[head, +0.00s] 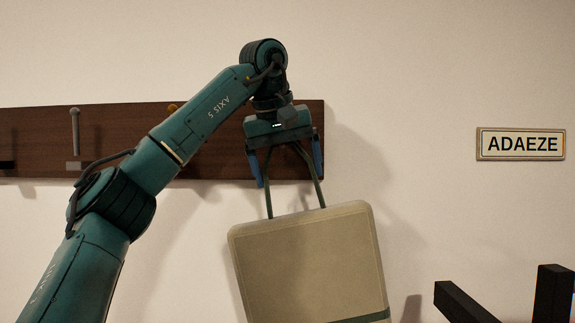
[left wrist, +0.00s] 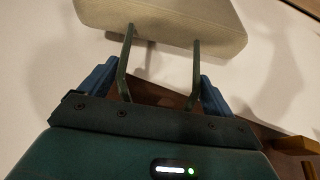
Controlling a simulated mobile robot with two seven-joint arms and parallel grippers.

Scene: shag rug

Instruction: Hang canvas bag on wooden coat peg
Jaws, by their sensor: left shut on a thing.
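The canvas bag (head: 305,260) is beige with dark green handles and hangs slightly tilted in front of the white wall. My left gripper (head: 288,165) is shut on the bag's handles, above the bag and in front of the right end of the peg board. The left wrist view shows the handles between its blue fingers (left wrist: 160,80) and part of the bag (left wrist: 165,18). On the dark wooden board (head: 225,165), a pale peg (head: 75,130) stands at the left. A yellowish peg tip (head: 172,108) shows behind my left arm, its lower part hidden.
A name plate reading ADAEZE (head: 521,144) is on the wall at the right. Dark square bars (head: 553,295) stand at the lower right. A yellowish wooden piece (left wrist: 295,145) shows at the right of the left wrist view. The wall between board and plate is bare.

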